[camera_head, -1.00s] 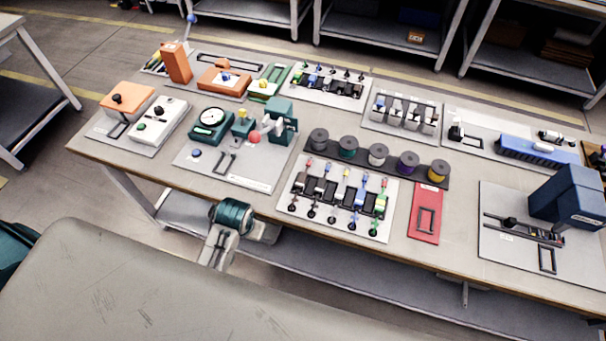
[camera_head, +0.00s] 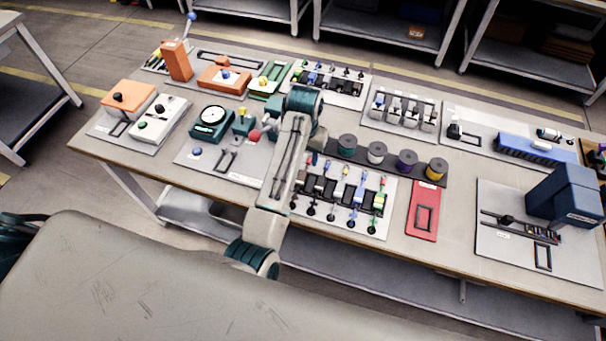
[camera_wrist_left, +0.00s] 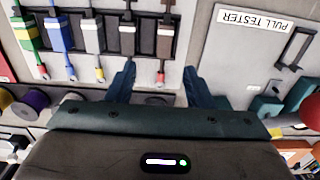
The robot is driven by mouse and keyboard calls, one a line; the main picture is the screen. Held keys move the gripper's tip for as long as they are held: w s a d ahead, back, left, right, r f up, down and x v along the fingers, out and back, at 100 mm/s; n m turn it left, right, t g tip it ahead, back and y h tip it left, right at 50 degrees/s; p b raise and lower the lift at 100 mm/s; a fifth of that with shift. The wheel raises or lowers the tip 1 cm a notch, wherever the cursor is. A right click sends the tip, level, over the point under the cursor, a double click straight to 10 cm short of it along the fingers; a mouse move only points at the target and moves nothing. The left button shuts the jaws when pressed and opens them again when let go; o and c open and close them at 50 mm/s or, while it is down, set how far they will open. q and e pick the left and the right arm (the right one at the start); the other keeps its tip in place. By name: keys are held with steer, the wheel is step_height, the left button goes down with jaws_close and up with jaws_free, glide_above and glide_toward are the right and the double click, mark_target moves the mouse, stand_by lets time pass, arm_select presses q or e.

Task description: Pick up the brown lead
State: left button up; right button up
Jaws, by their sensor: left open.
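The brown lead (camera_wrist_left: 165,40) is the one at the right end of the rack in the left wrist view, with a red tip (camera_wrist_left: 160,78). My left gripper (camera_wrist_left: 160,67) is open, with one blue finger on each side of the brown lead's tip end in that picture. I cannot tell whether they touch it or how high they are. Beside the brown lead are black (camera_wrist_left: 127,38), white (camera_wrist_left: 93,35), blue (camera_wrist_left: 60,32) and green (camera_wrist_left: 26,33) leads. In the head view, my left arm covers the rack's left end and the fingers are hidden.
A pull tester mat (camera_wrist_left: 235,55) lies beside the rack. Behind the rack stands a row of spools (camera_head: 376,152). A red mat (camera_head: 422,212) lies to its right, and a blue machine (camera_head: 566,195) stands at the table's right end.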

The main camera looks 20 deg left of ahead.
arm_select(q)
steer(key=p, duration=0.1)
glide_above(303, 178)
step_height(303, 178, down, 5)
steer(key=shift+d, duration=0.1)
steer(key=shift+f+p, duration=0.3)
steer(key=shift+p, duration=0.25)
steer(key=f, duration=0.1)
steer(key=f+p, duration=0.1)
steer(key=f, duration=0.1)
steer(key=shift+s+a+f+p, duration=0.25)
steer(key=shift+s+a+p, duration=0.05)
steer(key=shift+a+p, duration=0.1)
steer(key=shift+f, duration=0.6)
steer(key=c, duration=1)
steer(key=shift+w+r, duration=0.15)
